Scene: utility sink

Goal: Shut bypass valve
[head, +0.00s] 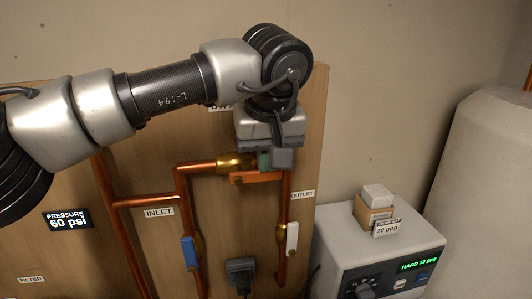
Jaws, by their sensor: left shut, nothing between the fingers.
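The bypass valve has a brass body (236,162) on the horizontal copper pipe between the inlet and outlet pipes. Its orange handle (250,178) lies roughly level, along that pipe. My left arm reaches in from the left, across the top of the board. My left gripper (277,160) points down at the right end of the orange handle, shut with nothing held. It covers part of the valve and pipe; I cannot tell whether it touches the handle. A label above the valve is mostly hidden by my gripper. My right gripper is not in view.
A blue-handled valve (189,252) is on the inlet pipe and a white-handled valve (292,237) on the outlet pipe. A dark plug-like block (241,273) sits between them. A grey control unit (375,255) carrying a small box (372,212) and a white tank (480,190) stand right.

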